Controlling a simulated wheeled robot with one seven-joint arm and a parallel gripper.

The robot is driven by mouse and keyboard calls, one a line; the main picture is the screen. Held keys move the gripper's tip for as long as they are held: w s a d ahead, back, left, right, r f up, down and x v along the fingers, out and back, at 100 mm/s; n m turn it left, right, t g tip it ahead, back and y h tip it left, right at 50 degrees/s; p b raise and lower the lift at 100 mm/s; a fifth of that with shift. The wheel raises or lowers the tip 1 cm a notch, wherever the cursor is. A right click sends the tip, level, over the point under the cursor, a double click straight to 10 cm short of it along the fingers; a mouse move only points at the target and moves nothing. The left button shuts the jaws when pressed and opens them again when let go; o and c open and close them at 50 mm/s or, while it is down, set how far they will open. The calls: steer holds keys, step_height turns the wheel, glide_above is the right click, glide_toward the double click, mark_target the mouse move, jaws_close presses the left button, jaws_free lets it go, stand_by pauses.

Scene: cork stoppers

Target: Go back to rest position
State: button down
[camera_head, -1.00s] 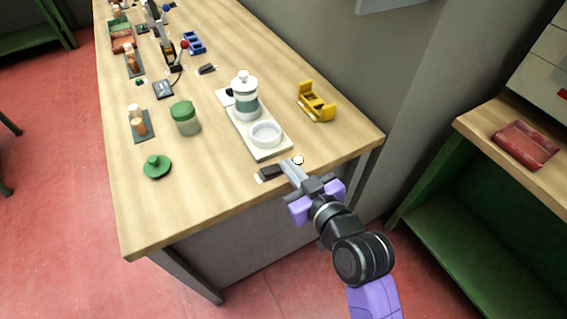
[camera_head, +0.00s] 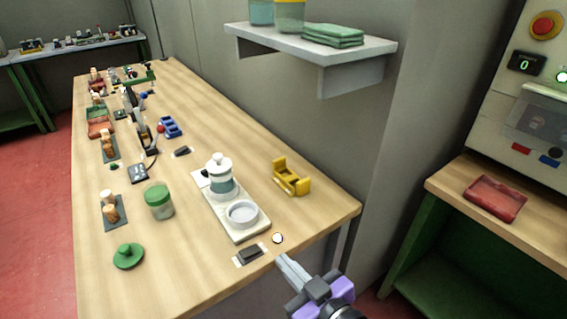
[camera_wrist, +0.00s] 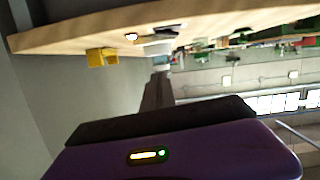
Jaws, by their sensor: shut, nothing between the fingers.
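My gripper (camera_head: 292,270) is shut and empty in the head view. Its fingertips are close to the front right edge of the wooden table, near a small white round piece (camera_head: 277,238) and a small dark block (camera_head: 250,254). I cannot tell from this view how high the fingers are above the table edge. In the wrist view my shut fingers (camera_wrist: 160,75) point toward the table (camera_wrist: 60,38), which shows upside down. Cork stoppers (camera_head: 110,208) stand on a dark mat at the table's left side.
A white tray (camera_head: 245,236) bears a white-and-teal jar (camera_head: 221,178) and a bowl. A wall shelf (camera_head: 350,50) hangs above. A red tray (camera_head: 495,198) lies on the right bench.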

steer(key=shift+r, duration=0.1)
steer(key=s+d+r+m+t+h, duration=0.3)
steer(key=s+d+m+t, duration=0.3)
steer(key=d, duration=0.4)
steer(key=s+d+f+g+h, duration=0.1)
steer(key=s+d, duration=0.2)
steer(key=s, duration=0.5)
steer(key=s+d+f+m+g+h, duration=0.1)
steer(key=s+d+f+h, duration=0.1)
steer(key=s, duration=0.7)
steer(key=s+d+f+g+h, duration=0.1)
steer(key=s+d+g+h, duration=0.1)
steer(key=s, duration=0.6)
steer(key=shift+s+d+f+m, duration=0.3)
steer(key=shift+s+d+f, duration=0.1)
steer(key=shift+d, duration=0.4)
steer(key=shift+r, duration=0.1)
